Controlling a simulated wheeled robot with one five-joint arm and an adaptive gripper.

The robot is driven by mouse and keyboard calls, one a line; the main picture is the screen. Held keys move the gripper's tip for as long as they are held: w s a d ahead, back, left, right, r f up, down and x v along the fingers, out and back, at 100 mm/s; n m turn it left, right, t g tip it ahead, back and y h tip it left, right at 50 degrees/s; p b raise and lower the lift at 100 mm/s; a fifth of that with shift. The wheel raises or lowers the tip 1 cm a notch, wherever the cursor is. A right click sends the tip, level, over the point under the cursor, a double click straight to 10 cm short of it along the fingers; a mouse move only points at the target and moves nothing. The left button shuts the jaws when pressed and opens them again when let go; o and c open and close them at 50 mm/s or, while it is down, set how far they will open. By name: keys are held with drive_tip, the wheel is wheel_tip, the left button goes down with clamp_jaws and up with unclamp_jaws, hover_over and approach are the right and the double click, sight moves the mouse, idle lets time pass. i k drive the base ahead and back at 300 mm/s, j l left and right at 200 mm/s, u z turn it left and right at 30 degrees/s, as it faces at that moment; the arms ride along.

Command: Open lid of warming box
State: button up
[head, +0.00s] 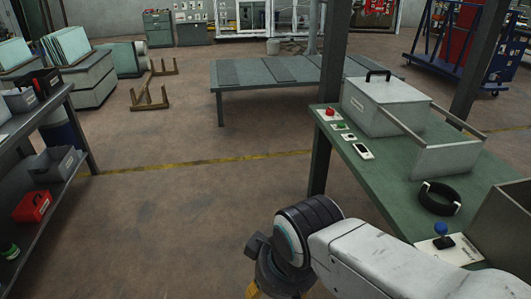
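A light grey box with a flat lid (388,92), which looks like the warming box (375,117), stands at the back of the green workbench on the right. A black handle (378,74) sits on top of the lid. The lid lies flat and looks closed. My arm reaches in from the bottom right, its wrist pointing down in front of the bench's left side. Only the upper part of my gripper (268,284) shows at the bottom edge, well apart from the box. Its fingertips are cut off by the frame.
The green workbench (385,178) also holds a red button (330,112), a grey open tray (445,160), a black ring (440,198) and a blue-knobbed joystick (441,230). A shelf (70,120) stands left, a low table (290,72) behind. The floor between is clear.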

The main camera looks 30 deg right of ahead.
sight(389, 88)
drive_tip(key=z, duration=3)
drive_tip(key=u, duration=1.35)
drive_tip(key=i+j+u, duration=0.45)
drive_tip(key=i, duration=0.3)
drive_tip(key=i+j+u, duration=0.4)
drive_tip(key=i, duration=0.4)
drive_tip(key=i+l+u, duration=0.1)
drive_tip(key=i+u, duration=0.35)
drive_tip(key=i, duration=0.35)
